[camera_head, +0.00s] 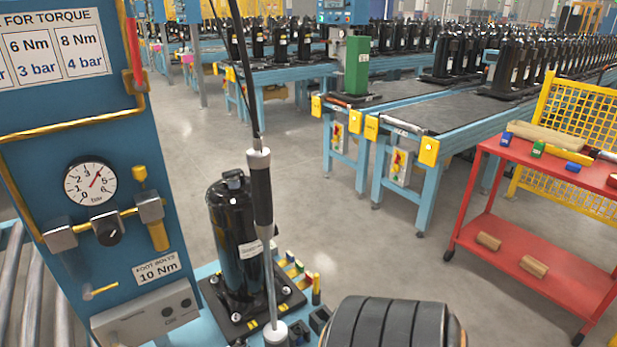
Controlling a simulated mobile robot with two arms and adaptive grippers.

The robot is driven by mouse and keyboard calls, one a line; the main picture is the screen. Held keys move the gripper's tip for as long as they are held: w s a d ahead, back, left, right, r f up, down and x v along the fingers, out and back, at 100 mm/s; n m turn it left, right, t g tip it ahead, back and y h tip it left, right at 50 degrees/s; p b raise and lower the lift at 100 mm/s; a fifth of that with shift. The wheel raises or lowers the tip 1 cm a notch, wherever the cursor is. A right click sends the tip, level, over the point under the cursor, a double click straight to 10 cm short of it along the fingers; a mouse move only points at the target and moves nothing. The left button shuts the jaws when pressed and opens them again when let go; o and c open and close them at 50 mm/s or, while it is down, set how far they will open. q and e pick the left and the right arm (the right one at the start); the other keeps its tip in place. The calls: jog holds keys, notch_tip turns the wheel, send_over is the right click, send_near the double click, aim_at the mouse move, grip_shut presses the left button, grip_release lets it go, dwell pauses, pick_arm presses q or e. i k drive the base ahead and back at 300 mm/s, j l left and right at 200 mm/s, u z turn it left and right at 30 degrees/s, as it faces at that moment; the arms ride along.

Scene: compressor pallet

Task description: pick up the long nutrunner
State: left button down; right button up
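The long nutrunner (262,193) hangs upright from a black cable, with a dark grip, a grey collar on top and a long thin metal shaft. Its shaft runs down to a pale round end (276,332) near the bottom edge; I cannot tell if that end touches anything. It hangs in front of and just right of the black compressor (232,240), which stands on a dark base plate (238,326) on a light blue pallet. Neither of my grippers shows. A dark ribbed part at the bottom, likely my own arm, hides what lies behind it.
A blue panel (105,190) with a pressure gauge (90,184) stands close on the left. Coloured small parts (297,270) lie right of the compressor. A red cart (540,185) stands at the right. Conveyors (430,110) with compressors fill the back. The middle floor is clear.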

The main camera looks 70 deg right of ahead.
aim_at(257, 157)
jog(key=z, duration=1.8)
